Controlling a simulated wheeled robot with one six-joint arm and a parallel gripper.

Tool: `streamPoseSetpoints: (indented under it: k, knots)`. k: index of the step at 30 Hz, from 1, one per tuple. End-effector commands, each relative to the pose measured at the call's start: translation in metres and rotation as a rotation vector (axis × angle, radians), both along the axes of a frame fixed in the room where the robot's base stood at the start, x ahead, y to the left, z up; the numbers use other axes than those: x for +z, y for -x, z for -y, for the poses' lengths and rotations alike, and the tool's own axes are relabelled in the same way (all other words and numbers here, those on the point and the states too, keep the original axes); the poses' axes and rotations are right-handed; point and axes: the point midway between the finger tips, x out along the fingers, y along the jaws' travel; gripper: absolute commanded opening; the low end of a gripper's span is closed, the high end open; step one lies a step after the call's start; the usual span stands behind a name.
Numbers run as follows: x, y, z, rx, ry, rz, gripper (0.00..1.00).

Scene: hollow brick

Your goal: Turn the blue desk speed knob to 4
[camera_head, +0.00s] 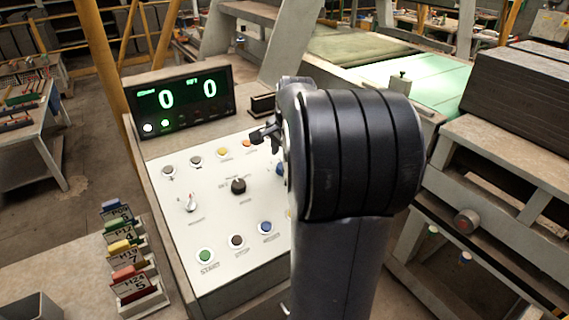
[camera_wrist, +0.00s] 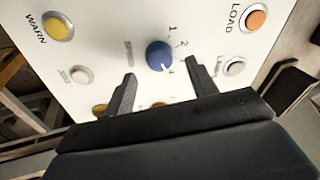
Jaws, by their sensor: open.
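The blue speed knob (camera_wrist: 159,55) sits on the white control desk panel, with numerals printed around its right side in the wrist view. A small white mark on its lower right edge points toward the numeral nearest the bottom, which looks like a 4. In the head view only a sliver of the blue knob (camera_head: 280,169) shows beside my arm. My gripper (camera_wrist: 162,71) is open and empty, its two fingers apart on either side below the knob in the wrist view. Contact with the knob cannot be told. In the head view my gripper (camera_head: 264,134) is above the panel's upper right part.
Other buttons surround the knob: yellow WARN (camera_wrist: 58,26), orange LOAD (camera_wrist: 256,19) and a white button (camera_wrist: 234,67). The display (camera_head: 180,102) shows 0 and 0.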

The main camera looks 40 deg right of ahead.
Motion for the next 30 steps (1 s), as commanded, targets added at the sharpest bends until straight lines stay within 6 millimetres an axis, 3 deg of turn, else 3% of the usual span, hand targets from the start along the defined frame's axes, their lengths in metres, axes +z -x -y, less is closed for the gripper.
streamPoseSetpoints:
  k: [6, 12, 24, 30]
  knots:
    - [0.042, 0.014, -0.005, 0.000, 0.003, 0.005, 0.55]
    - [0.063, 0.022, -0.008, 0.000, 0.002, 0.002, 0.55]
    - [0.066, 0.023, -0.009, 0.000, 0.000, 0.000, 0.55]
    - [0.053, 0.019, -0.007, 0.000, -0.002, -0.002, 0.55]
